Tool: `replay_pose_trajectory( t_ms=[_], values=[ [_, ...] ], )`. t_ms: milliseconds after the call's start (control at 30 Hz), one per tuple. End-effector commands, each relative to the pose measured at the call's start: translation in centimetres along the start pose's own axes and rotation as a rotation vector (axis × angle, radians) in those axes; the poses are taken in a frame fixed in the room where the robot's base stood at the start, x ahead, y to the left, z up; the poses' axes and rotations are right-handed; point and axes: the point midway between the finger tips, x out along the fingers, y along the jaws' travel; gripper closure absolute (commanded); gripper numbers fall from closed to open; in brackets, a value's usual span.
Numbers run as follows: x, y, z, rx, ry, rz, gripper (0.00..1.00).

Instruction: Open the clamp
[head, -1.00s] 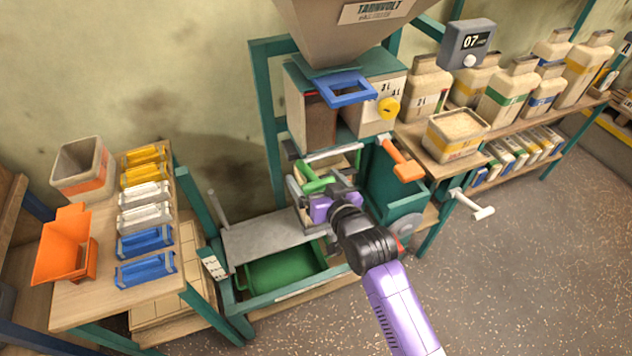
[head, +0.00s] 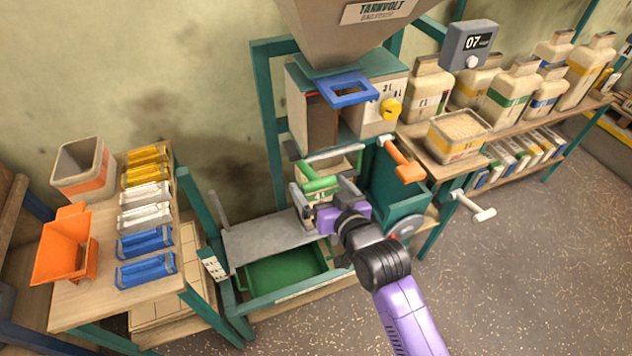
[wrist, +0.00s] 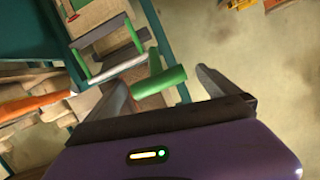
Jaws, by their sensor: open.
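The clamp's green handle (head: 320,184) shows in the middle of the head view, below the machine's housing. In the wrist view the green handle (wrist: 160,82) is a short bar lying between the tips of my open fingers, with a gap on each side. My gripper (head: 322,199) is purple with grey fingers and is just in front of the handle. In the wrist view my gripper (wrist: 163,80) holds nothing. I cannot tell whether the handle is within the fingers' depth. The gripper partly hides the clamp's lower part.
An orange-handled lever (head: 403,162) stands close on the right. A white-handled crank (head: 475,207) sticks out farther right. A blue frame (head: 347,90) sits above. A green bin (head: 285,272) is below left. The floor at right is clear.

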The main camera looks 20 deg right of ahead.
Motion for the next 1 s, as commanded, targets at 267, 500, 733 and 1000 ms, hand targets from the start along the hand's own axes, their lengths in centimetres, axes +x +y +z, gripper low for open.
replay_pose_trajectory(
  t_ms=[267,500,733,1000],
  values=[
    [-3.7,0.0,0.0,-0.001,0.001,-0.001,0.0],
    [-4.4,-0.1,-0.1,0.0,0.001,-0.001,0.0],
    [-4.4,-0.1,-0.1,0.0,0.001,-0.001,0.0],
    [-4.4,-0.1,-0.8,-0.01,0.031,-0.004,0.0]
  ],
)
